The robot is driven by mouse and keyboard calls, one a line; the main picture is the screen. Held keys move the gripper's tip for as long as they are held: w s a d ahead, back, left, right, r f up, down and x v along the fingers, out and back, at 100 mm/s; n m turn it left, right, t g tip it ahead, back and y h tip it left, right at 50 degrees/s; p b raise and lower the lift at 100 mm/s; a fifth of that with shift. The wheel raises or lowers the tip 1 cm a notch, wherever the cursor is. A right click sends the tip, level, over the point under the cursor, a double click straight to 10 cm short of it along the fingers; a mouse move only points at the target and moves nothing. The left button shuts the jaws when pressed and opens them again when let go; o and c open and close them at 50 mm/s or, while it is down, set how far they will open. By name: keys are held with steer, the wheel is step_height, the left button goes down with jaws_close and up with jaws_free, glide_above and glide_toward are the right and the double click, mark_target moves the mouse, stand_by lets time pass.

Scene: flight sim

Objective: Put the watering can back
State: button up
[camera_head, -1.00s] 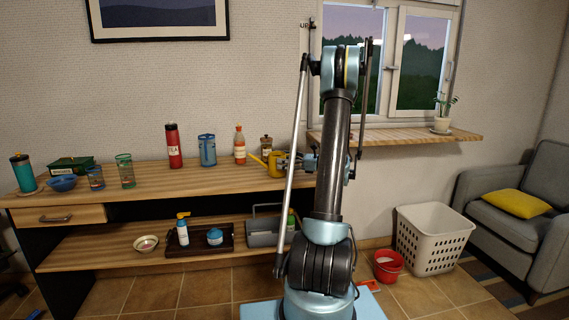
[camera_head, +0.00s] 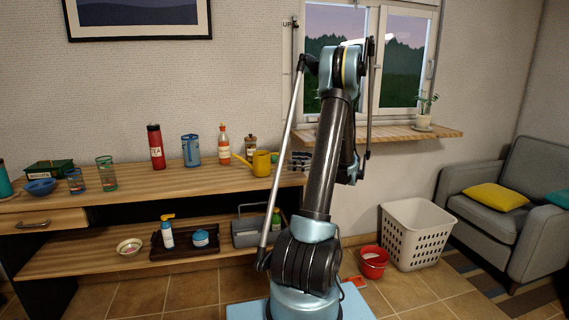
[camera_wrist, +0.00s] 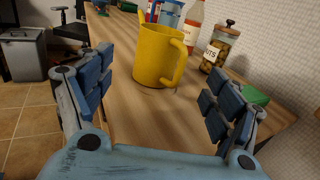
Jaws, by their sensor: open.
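The yellow watering can (camera_head: 261,164) stands upright near the right end of the wooden table, its spout pointing left. In the wrist view the can (camera_wrist: 156,55) stands ahead of my gripper, with its handle toward the right. My gripper (camera_head: 299,160) is just right of the can in the head view, partly hidden by my arm. In the wrist view my gripper (camera_wrist: 160,103) has its fingers spread wide, with nothing between them. The can is beyond the fingertips and looks apart from them.
A nut jar (camera_wrist: 218,47) and an orange bottle (camera_head: 223,147) stand close behind the can. A red bottle (camera_head: 156,147) and blue container (camera_head: 191,151) are farther left. The windowsill (camera_head: 400,138) holds a potted plant (camera_head: 426,112). A white basket (camera_head: 415,235) and red bucket (camera_head: 372,262) are on the floor.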

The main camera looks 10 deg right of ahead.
steer(key=shift+s+d, duration=0.1)
steer(key=shift+d, duration=0.15)
steer(key=s+a+r+n+g+h, duration=0.1)
steer(key=s+a+n+g+h, duration=0.7)
steer(key=s+a, duration=0.9)
steer(key=s+d+f+n+t+h, duration=0.1)
steer(key=s+f+n+h, duration=0.3)
steer(key=s+n, duration=0.3)
steer(key=s+d+f+n+t+h, duration=0.1)
steer(key=s+f+n+h, duration=0.3)
steer(key=s, duration=1.1)
steer(key=shift+d+f+n, duration=0.65)
steer(key=shift+f+n, duration=0.55)
steer(key=shift+n, duration=1)
